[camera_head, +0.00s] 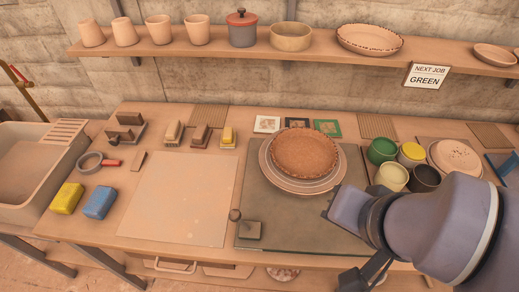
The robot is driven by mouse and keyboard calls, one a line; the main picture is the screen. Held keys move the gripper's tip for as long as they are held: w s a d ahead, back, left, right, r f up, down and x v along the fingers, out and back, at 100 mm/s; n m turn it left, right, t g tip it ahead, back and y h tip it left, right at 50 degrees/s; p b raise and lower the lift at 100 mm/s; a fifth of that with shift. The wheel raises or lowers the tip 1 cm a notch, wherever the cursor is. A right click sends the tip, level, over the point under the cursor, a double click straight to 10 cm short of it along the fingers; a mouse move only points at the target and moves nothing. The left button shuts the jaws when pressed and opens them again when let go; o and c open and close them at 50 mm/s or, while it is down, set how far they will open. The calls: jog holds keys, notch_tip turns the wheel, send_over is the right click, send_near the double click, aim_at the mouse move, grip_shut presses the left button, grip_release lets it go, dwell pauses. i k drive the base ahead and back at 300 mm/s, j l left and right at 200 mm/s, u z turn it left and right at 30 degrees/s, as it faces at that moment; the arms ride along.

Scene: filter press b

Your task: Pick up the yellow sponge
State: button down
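The yellow sponge (66,198) lies on the left end of the worktable, near the sink. A blue sponge (99,201) lies just to its right, with a narrow gap between them. My arm comes in from the lower right of the picture, far from the sponges. At its end, part of my gripper (362,276) shows dark at the bottom, over the front edge of the table. Its fingertips are not clear enough to tell whether it is open or shut.
A sink (30,175) stands left of the sponges. A pale board (180,199) lies to their right. A brown round dish (305,152) sits on plates in the middle. Paint pots (381,150) stand near my arm. A wall shelf (230,50) runs above.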

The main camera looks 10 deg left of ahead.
aim_at(66, 201)
jog(key=u, duration=2.2)
